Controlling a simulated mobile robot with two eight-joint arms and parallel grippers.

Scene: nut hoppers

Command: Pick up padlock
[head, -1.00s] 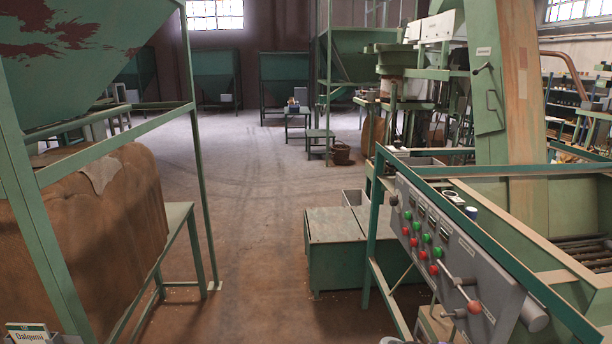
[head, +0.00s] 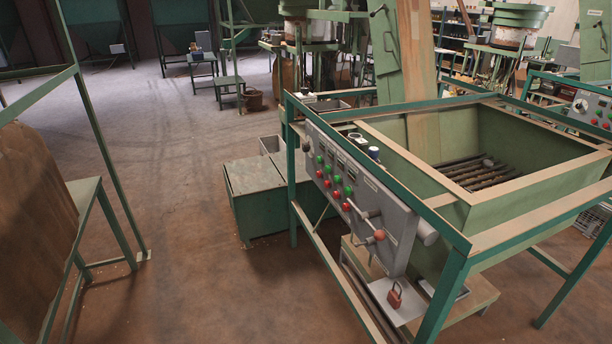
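A red padlock (head: 394,296) with a metal shackle is in the lower right part of the head view. It stands on a pale flat plate (head: 410,308) low on the green machine, below the grey control panel. Neither of my grippers shows in this view.
The green machine frame (head: 455,292) with its grey control panel (head: 398,228) and open hopper stands around and above the padlock. A green box (head: 262,192) sits left of it. A sacking-covered stand is at far left. The brown floor (head: 190,270) between is clear.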

